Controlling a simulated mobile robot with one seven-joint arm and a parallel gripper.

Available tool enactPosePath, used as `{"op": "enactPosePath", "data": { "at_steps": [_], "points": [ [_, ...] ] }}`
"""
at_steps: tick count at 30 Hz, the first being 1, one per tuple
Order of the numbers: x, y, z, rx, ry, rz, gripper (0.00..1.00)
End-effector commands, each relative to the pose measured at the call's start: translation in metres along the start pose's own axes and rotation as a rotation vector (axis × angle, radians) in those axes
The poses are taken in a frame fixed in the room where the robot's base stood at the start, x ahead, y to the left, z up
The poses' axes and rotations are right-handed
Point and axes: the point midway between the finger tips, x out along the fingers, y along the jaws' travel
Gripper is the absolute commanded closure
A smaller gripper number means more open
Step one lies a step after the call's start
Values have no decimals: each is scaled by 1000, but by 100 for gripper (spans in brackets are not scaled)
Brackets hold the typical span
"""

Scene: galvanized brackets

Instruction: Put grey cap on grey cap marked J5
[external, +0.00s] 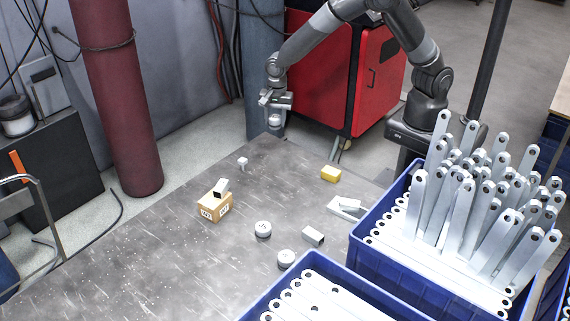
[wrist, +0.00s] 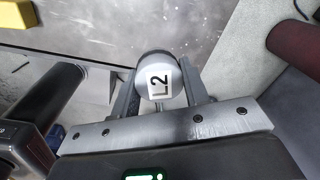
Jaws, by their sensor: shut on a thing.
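My gripper (external: 275,107) is at the far edge of the table, raised, and shut on a grey cap (external: 275,120). In the wrist view the held grey cap (wrist: 158,66) sits between the two fingers of my gripper (wrist: 158,88), with a white label reading L2. Two round grey caps lie on the table, one near the middle (external: 263,229) and one closer to the front (external: 286,259). Both are apart from my gripper. Their markings are too small to read, so I cannot tell which is J5.
A cardboard box (external: 214,208) with a metal piece on top stands left of the caps. A yellow block (external: 331,173), a small bracket (external: 313,236) and a white piece (external: 243,163) lie around. Blue crates (external: 420,268) of metal bars fill the right. The table's left is clear.

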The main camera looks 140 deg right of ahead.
Motion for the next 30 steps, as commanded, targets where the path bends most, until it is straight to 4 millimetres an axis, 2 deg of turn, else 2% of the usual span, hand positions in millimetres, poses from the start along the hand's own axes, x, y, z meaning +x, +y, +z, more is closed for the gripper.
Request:
{"op": "enactPosePath", "data": {
  "at_steps": [1, 4, 9, 12, 15, 18, 23, 26, 30],
  "points": [
    [-1, -6, 28, -110, -8, 3, 84],
    [-5, -14, 82, -342, -23, 9, 84],
    [-15, -15, 174, -723, -49, 9, 84],
    [-24, -12, 219, -913, -62, 2, 84],
    [-31, -7, 255, -1060, -72, -6, 84],
    [-38, -2, 278, -1162, -78, -13, 84],
    [-40, 3, 299, -1237, -81, -18, 84],
    [-31, 8, 315, -1245, -82, -18, 84],
    [-12, 19, 345, -1245, -83, -17, 84]
  ]
}}
